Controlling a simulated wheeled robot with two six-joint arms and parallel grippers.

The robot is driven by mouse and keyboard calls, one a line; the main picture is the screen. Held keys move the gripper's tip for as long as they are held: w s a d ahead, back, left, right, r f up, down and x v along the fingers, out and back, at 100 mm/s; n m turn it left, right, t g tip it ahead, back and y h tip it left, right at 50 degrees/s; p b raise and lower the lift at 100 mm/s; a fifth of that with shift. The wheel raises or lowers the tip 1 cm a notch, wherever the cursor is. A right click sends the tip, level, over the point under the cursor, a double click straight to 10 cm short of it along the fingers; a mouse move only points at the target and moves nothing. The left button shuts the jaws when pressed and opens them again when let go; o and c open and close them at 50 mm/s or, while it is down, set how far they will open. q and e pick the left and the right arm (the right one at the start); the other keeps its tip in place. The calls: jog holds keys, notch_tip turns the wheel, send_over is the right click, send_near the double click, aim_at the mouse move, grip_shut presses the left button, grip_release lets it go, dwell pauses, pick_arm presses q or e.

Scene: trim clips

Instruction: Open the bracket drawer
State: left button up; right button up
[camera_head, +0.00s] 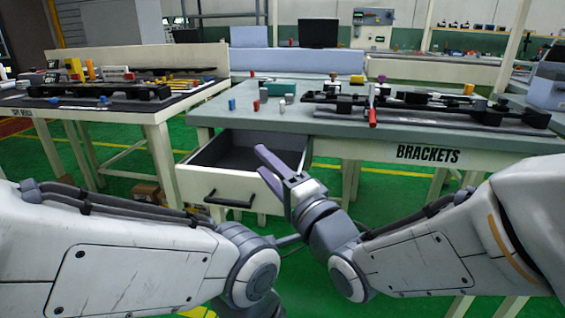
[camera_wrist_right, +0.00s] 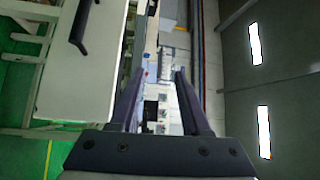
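The bracket drawer (camera_head: 217,187) under the left end of the BRACKETS table stands pulled out, with its dark, empty-looking inside showing. Its black bar handle (camera_head: 230,199) is on the cream front panel. My right gripper (camera_head: 261,160) is in front of the drawer's right side, up and to the right of the handle, and covers part of the drawer. In the right wrist view its two fingers (camera_wrist_right: 157,78) are apart with nothing between them. That view also shows the cream front panel (camera_wrist_right: 85,80) and handle (camera_wrist_right: 80,28) left of the fingers, apart from them. My left gripper is not in view.
The BRACKETS table (camera_head: 240,117) holds small colored parts, black fixtures and a red-handled tool (camera_head: 372,112). Another table (camera_head: 165,118) with parts stands at left. Green floor (camera_head: 120,160) shows between the tables.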

jog(key=shift+s+d+r+b, duration=0.25)
jog(key=shift+s+d+r, duration=0.05)
jog(key=shift+d, duration=0.3)
jog(key=shift+s+d+r+b, duration=0.25)
jog(key=shift+d, duration=0.35)
jog(key=s+d+f+n+g+h, duration=0.1)
jog(key=s+f+n+g+h, duration=0.15)
jog(key=f, duration=0.45)
jog(key=s+d+f+n+g+h, duration=0.1)
jog(key=f+n+g+h, duration=0.3)
jog(key=f, duration=0.4)
jog(key=s+d+f+n+g+h, duration=0.2)
jog(key=s+d+f+n+g, duration=0.2)
jog(key=s, duration=0.4)
jog(key=s+d+f+n+g+h, duration=0.3)
jog(key=s+f+n+g, duration=0.15)
jog(key=s, duration=0.45)
notch_tip(320, 180, up, 37)
jog(key=n+p, duration=0.1)
jog(key=p, duration=3.6)
jog(key=shift+s+d, duration=0.2)
jog(key=shift+s, duration=0.15)
